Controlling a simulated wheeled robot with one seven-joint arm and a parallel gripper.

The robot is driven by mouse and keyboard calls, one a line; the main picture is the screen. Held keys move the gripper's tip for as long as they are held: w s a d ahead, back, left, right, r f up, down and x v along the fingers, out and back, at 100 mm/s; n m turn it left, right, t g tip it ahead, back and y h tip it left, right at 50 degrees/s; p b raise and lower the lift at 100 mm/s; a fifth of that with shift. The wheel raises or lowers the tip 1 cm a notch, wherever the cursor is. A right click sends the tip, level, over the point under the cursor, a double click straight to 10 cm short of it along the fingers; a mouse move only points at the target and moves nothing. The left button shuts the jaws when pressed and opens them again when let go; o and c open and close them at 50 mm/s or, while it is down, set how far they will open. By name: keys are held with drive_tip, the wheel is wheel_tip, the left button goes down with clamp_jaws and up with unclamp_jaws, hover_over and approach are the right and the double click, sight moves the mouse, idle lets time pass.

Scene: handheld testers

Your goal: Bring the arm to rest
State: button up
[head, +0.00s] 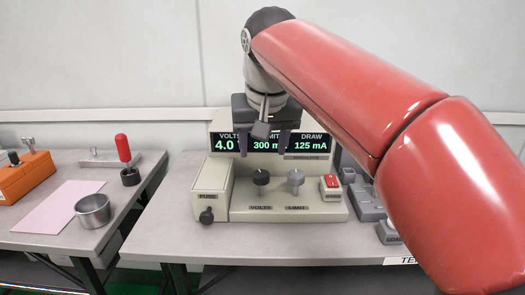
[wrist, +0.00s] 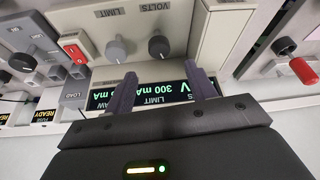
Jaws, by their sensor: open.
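My gripper (head: 264,142) hangs in front of the display of the power supply (head: 215,175), with its fingers apart and nothing between them. The wrist view also shows the open gripper (wrist: 160,95), its two dark fingers over the lit display (wrist: 150,92). My red arm reaches in from the right in the head view. The display reads 4.0 volts, a 300 mA limit and a draw of 125 mA, partly hidden by the gripper. Below it are a black volts knob (head: 261,178), a grey limit knob (head: 296,179) and a red switch (head: 331,182).
Grey tester blocks (head: 366,200) stand right of the supply, partly behind my arm. On the left table are a metal cup (head: 94,210), a pink sheet (head: 52,208), a red-handled tool (head: 124,155) and an orange box (head: 27,177). A gap separates the tables.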

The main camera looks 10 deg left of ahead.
drive_tip(key=s+d+f, duration=0.2)
drive_tip(key=d, duration=0.4)
drive_tip(key=s+d+f+m, duration=0.1)
drive_tip(key=s+d+f, duration=0.1)
drive_tip(key=d, duration=0.4)
drive_tip(key=s+d+f+m+t+h, duration=0.1)
drive_tip(key=s+d+f, duration=0.1)
drive_tip(key=d, duration=0.4)
drive_tip(key=shift+s+d+f, duration=0.3)
drive_tip(key=shift+s+f, duration=0.1)
drive_tip(key=shift+f, duration=0.3)
drive_tip(key=s+d+f+m, duration=0.2)
drive_tip(key=s+d+f, duration=0.7)
drive_tip(key=s+f, duration=0.2)
wheel_tip(320, 180, down, 2)
drive_tip(key=shift+d+f+h, duration=0.15)
drive_tip(key=shift+d+h, duration=0.25)
